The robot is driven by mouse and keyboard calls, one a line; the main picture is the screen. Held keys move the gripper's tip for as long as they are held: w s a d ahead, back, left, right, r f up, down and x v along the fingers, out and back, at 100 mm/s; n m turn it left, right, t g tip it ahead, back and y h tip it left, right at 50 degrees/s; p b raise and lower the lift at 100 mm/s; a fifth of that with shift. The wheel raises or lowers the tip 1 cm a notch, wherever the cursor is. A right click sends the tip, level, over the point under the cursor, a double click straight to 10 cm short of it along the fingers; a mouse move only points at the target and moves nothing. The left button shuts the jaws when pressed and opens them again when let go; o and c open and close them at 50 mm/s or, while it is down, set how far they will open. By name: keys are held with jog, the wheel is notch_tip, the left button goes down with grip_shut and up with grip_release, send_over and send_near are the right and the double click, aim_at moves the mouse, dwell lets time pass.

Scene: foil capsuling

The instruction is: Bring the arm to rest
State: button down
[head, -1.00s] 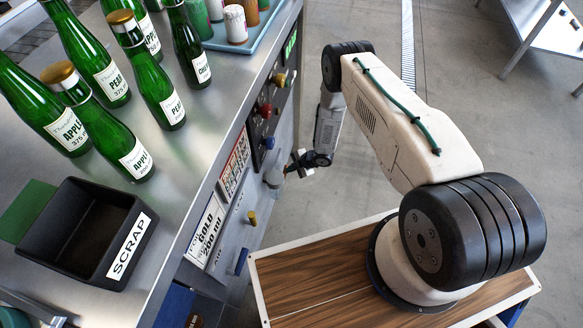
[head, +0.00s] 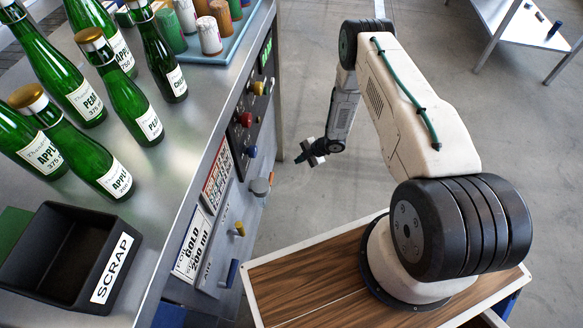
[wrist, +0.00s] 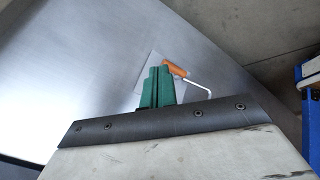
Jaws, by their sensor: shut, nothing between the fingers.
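My gripper (head: 310,154) hangs at the end of my arm, in the open gap to the right of the metal bench front. It is apart from the bench and carries nothing. In the wrist view its green fingers (wrist: 157,87) are closed together. Behind them is a grey metal panel with an orange-handled lever (wrist: 176,69) on a bent metal rod. My arm is raised and bent, with its lower part pointing down toward the floor.
The bench front carries a control panel with coloured knobs (head: 246,119) and a GOLD 200 ml card (head: 193,243). On top stand several green bottles (head: 109,80), a black SCRAP box (head: 40,255) and a blue tray (head: 228,48) of capsules. Open floor (head: 450,60) lies right.

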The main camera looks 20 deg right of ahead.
jog(key=shift+w+d+r, duration=0.15)
jog(key=shift+d+r, duration=0.2)
jog(key=shift+d, duration=0.2)
